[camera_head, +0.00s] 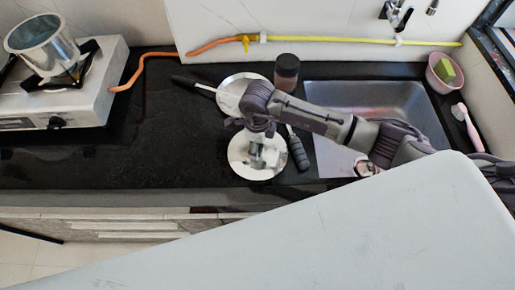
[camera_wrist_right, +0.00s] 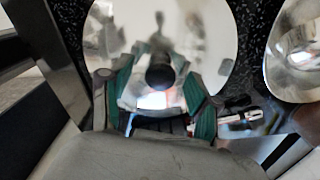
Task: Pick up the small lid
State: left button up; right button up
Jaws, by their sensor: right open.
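A shiny round metal lid (camera_head: 238,166) lies on the black counter left of the sink. In the right wrist view the lid (camera_wrist_right: 215,30) fills the top middle, with a dark round knob (camera_wrist_right: 160,75) standing up from it. My right gripper (camera_head: 257,150) is over this lid, pointing down. In its wrist view the gripper (camera_wrist_right: 160,96) is open, with green-padded fingers on either side of the knob. I cannot tell whether they touch it. A second shiny round piece (camera_head: 228,98) lies behind, partly hidden by my right arm. My left gripper is not in view.
A black handle (camera_head: 298,150) lies right of the lid. A brown jar (camera_head: 287,72) stands behind, the sink (camera_head: 345,95) is right. A stove (camera_head: 95,88) with a metal pot (camera_head: 42,45) is left; counter between is clear.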

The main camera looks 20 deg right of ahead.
jog(key=shift+w, duration=0.1)
jog(key=c, duration=0.9)
grip_shut()
jog(key=shift+r, duration=0.1)
